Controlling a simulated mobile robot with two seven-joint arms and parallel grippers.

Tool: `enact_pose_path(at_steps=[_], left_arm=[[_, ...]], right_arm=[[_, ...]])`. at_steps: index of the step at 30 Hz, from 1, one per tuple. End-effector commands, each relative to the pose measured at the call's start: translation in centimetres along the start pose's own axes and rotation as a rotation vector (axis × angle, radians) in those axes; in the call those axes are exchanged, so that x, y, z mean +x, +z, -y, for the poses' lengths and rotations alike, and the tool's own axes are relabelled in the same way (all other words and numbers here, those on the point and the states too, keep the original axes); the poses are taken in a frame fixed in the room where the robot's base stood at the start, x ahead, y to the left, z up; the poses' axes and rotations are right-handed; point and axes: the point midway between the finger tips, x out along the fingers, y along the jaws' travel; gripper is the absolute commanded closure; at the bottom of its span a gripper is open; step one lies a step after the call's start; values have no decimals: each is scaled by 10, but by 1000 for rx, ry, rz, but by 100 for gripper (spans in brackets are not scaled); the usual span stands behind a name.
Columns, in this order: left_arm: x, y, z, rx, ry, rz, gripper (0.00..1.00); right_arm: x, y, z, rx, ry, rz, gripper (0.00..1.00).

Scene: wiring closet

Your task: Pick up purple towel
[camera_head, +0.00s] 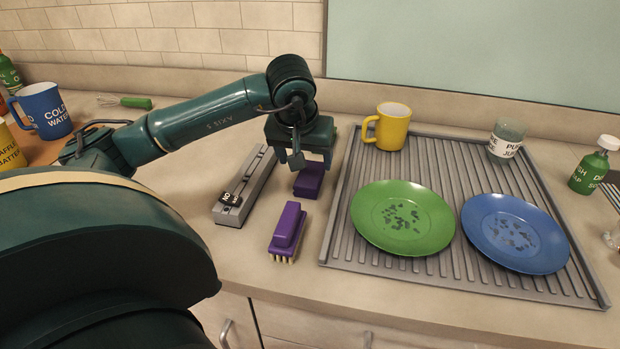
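A small purple block-like thing (309,181) lies on the counter just left of the grey ribbed mat; it may be the purple towel, but I cannot tell its material. My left gripper (305,160) points down right above and behind it, with its fingers spread apart. The gripper covers part of its far side; I cannot tell if they touch. A purple brush (287,229) with pale bristles lies nearer the front edge. My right gripper is not in view.
A grey device with a black label (236,196) lies left of the purple things. The ribbed mat (345,240) holds a green plate (402,218), a blue plate (514,233), a yellow mug (392,126) and a glass (506,140). A blue mug (45,111) stands far left.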

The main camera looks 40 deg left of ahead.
Motion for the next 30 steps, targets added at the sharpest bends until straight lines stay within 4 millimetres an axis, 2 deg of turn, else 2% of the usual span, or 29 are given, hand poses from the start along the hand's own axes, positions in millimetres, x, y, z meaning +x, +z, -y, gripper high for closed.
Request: enact_pose_path(at_steps=[12,30], left_arm=[[50,5,-5,0,1,3,29],[55,5,-5,0,1,2,29]], right_arm=[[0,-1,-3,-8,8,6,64],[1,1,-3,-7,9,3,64]])
